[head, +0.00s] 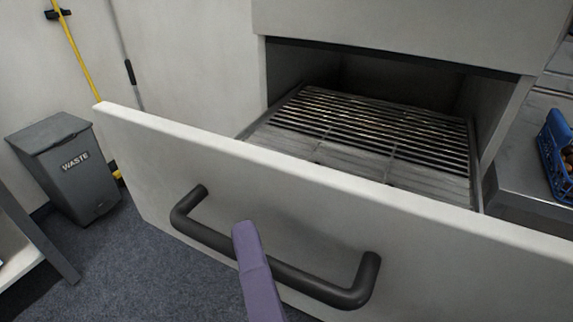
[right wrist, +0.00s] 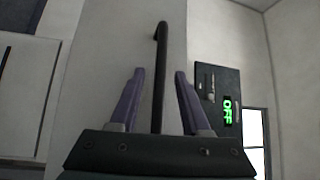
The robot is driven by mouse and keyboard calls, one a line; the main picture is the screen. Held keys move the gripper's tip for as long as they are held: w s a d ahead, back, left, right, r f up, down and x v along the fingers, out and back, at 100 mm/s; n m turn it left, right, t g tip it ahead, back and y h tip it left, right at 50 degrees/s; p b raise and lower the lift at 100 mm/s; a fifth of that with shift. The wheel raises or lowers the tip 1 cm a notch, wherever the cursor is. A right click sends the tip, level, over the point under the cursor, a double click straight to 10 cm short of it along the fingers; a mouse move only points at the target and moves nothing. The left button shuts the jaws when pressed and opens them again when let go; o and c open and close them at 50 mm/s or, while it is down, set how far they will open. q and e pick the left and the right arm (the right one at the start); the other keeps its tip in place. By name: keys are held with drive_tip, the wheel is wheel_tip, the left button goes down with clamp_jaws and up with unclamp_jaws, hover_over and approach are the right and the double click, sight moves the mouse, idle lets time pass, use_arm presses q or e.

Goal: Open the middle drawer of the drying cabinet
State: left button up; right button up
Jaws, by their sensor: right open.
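The cabinet's drawer (head: 420,215) stands pulled out, showing a slatted metal rack (head: 375,130) inside. Its black bar handle (head: 318,286) runs across the white front. My right gripper (head: 245,228) is at the handle's middle; one purple finger shows in front of the bar, and the other is hidden in the head view. In the right wrist view, the two fingers of my right gripper (right wrist: 159,73) stand apart, with the handle (right wrist: 160,32) running between them and gaps on both sides. My left gripper is in neither view.
A grey waste bin (head: 66,168) stands on the dark carpet at left. A blue crate (head: 556,150) of brown nuts sits on the metal counter (head: 520,150) at right. The right wrist view shows a dark panel (right wrist: 206,110) with a green OFF sign.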

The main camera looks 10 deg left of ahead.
drive_tip(key=v, duration=0.8)
drive_tip(key=shift+s+d+b, duration=0.15)
drive_tip(key=shift+b, duration=0.15)
drive_tip(key=w+d+f+n+g+h, duration=0.2)
drive_tip(key=w+d+f+n+g, duration=0.25)
drive_tip(key=n+g, duration=0.35)
drive_tip(key=s+d+f+n+g+h, duration=0.1)
drive_tip(key=s+d+n+g+h, duration=0.15)
drive_tip(key=d, duration=0.45)
drive_tip(key=s+d+f+n+g+h, duration=0.1)
drive_tip(key=s+d+n+g+h, duration=0.2)
drive_tip(key=d, duration=0.5)
wheel_tip(320, 180, up, 52)
drive_tip(key=h+p, duration=0.1)
drive_tip(key=p, duration=5.1)
drive_tip(key=shift+s+r, duration=0.2)
drive_tip(key=shift+s, duration=0.2)
